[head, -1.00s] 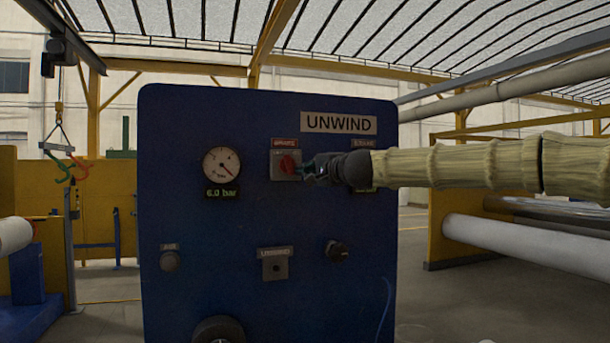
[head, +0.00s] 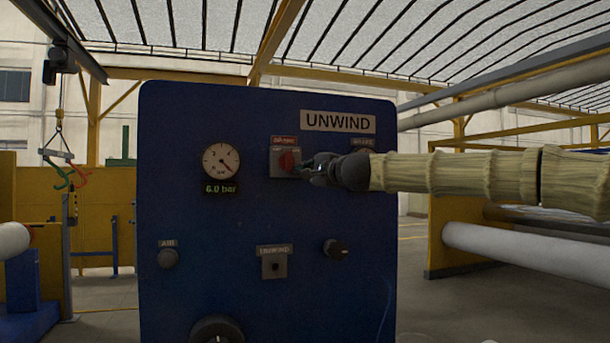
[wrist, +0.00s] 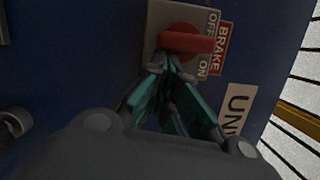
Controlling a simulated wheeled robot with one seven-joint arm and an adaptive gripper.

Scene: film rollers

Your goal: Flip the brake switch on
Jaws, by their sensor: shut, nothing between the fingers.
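The brake switch (head: 287,161) is a red knob on a grey plate under a red BRAKE label, on the upper part of the blue UNWIND panel (head: 225,270). In the wrist view its red handle (wrist: 187,43) lies between the words OFF and ON, its end towards the BRAKE label. My gripper (head: 308,167) reaches in from the right, its tips beside the knob. In the wrist view my gripper (wrist: 168,68) is shut and empty, its tips just below the handle; I cannot tell whether they touch it. The tips partly cover the plate.
A pressure gauge (head: 221,161) reading 6.0 bar is left of the switch. Below are an AIR knob (head: 168,258), an UNWIND control (head: 274,264) and a black knob (head: 334,250). My arm covers part of a second labelled area. White rollers (head: 520,245) stand right of the panel.

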